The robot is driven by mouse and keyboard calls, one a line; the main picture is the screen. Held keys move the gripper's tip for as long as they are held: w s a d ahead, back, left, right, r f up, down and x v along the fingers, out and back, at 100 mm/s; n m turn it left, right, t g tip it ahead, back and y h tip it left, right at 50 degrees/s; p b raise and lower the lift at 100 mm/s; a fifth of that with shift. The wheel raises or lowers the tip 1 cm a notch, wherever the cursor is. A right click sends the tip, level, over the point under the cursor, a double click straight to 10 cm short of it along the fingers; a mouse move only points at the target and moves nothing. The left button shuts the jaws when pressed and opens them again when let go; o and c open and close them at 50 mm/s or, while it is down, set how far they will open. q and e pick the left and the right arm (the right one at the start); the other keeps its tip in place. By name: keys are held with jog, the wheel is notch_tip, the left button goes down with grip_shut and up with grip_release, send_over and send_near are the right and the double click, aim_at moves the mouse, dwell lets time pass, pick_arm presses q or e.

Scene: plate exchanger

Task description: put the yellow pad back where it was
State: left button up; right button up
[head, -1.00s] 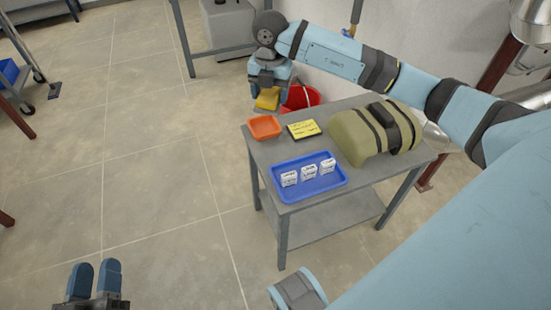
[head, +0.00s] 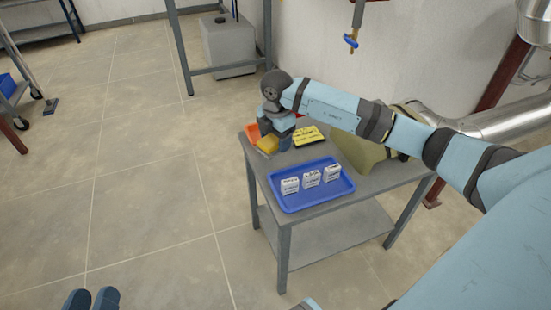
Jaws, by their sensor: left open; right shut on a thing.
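The yellow pad (head: 268,144) is held in my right gripper (head: 275,141), which is shut on it, at the table's back left. The pad overlaps the front right part of the orange tray (head: 252,131) in the head view. I cannot tell whether it touches the tray or the table. My gripper and the pad hide much of the tray. My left gripper (head: 91,299) is open and empty at the bottom left, away from the table, and cut off by the picture's edge.
A yellow, black-edged card (head: 309,136) lies right of the pad. A blue tray (head: 311,203) with several small white boxes stands at the front of the grey table (head: 258,174). An olive bag (head: 357,153) is at the right, partly behind my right arm.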

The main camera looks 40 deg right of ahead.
aim_at(275, 161)
notch_tip(275, 161, down, 6)
jog(key=shift+r+b, duration=0.1)
jog(key=shift+b, duration=0.85)
pick_arm(q)
notch_tip(275, 161, down, 3)
jog(key=shift+w+r+m+g, duration=0.1)
jog(key=shift+r+m+g, duration=0.15)
jog(key=shift+g, duration=0.25)
pick_arm(e)
jog(key=o, duration=0.9)
